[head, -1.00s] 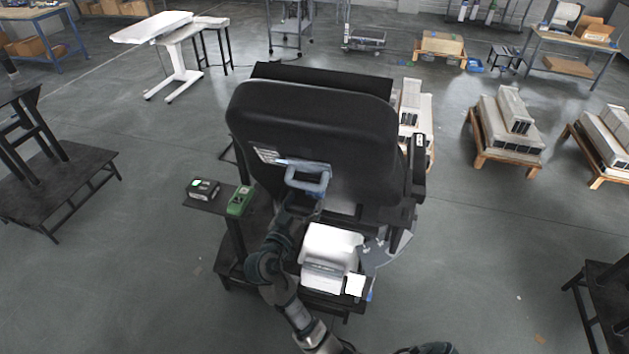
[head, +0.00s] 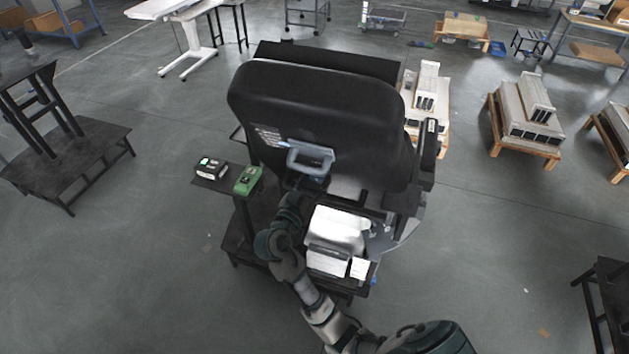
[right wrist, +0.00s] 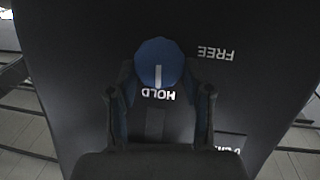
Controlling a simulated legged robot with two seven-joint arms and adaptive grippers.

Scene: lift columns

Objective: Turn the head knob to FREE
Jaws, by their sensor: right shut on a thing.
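The head knob (right wrist: 158,62) is a round blue knob on a black panel (right wrist: 75,85) in the right wrist view. Its white pointer line points at the word HOLD (right wrist: 158,94). The word FREE (right wrist: 215,53) stands to the upper right of the knob; both words appear upside down. My right gripper (right wrist: 160,72) has a finger on each side of the knob and is shut on it. My left gripper is not in view.
A side shelf at left holds a green device (head: 248,180) and a black-and-white one (head: 211,168). Dark stands flank the open grey floor.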

